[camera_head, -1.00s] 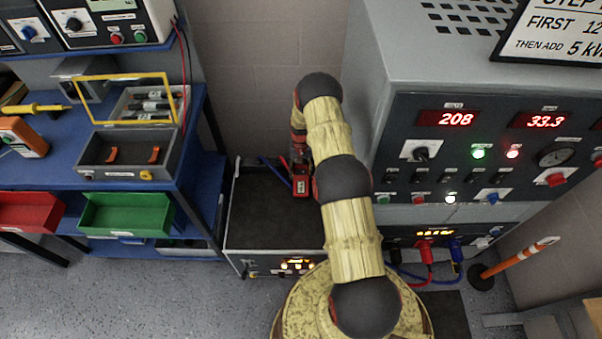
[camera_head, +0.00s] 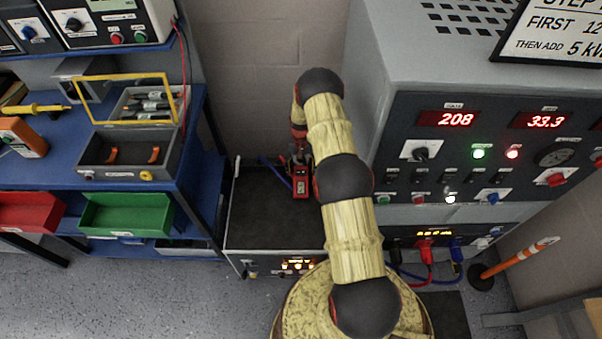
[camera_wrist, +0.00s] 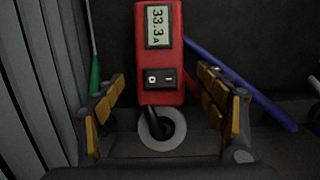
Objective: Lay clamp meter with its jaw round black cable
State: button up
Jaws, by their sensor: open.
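The red clamp meter (camera_head: 301,184) lies on the dark top of the low box behind my arm. In the wrist view the meter (camera_wrist: 160,55) shows 33.3 A on its screen. My gripper (camera_wrist: 160,108) is open, with a yellow-padded finger on each side of the meter's lower end and gaps between. A short piece of black cable (camera_wrist: 157,124) shows in a pale grey ring (camera_wrist: 162,130) just below the meter's body. I cannot make out the meter's jaw, so whether it is round the cable cannot be told.
A blue cable (camera_wrist: 238,80) runs to the right of the meter, with a red one beside it. A green cable (camera_wrist: 95,70) is at the left. The large grey cabinet (camera_head: 470,150) stands right of my arm, and the blue shelf unit (camera_head: 200,150) stands left.

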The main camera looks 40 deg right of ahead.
notch_tip(320, 180, up, 10)
jog(key=w, duration=0.1)
jog(key=shift+d+f, duration=0.2)
jog(key=shift+d, duration=0.2)
jog(key=shift+w, duration=0.1)
jog(key=s+a+f+g, duration=0.1)
jog(key=s+a, duration=0.2)
jog(key=s, duration=0.2)
jog(key=s+a+r+n+t, duration=0.2)
jog(key=s+a+r, duration=0.7)
jog(key=r, duration=0.7)
jog(key=s+a+r+n+t, duration=0.3)
jog(key=s+a+r, duration=0.5)
jog(key=r, duration=0.8)
jog(key=s+a+r+n+t+h+p, duration=0.1)
jog(key=s+a+r+n+t, duration=0.1)
jog(key=s+a+r, duration=0.7)
notch_tip(320, 180, up, 7)
jog(key=shift+s+a+r+t, duration=0.2)
jog(key=shift+s+a+t, duration=0.2)
jog(key=shift+t, duration=0.1)
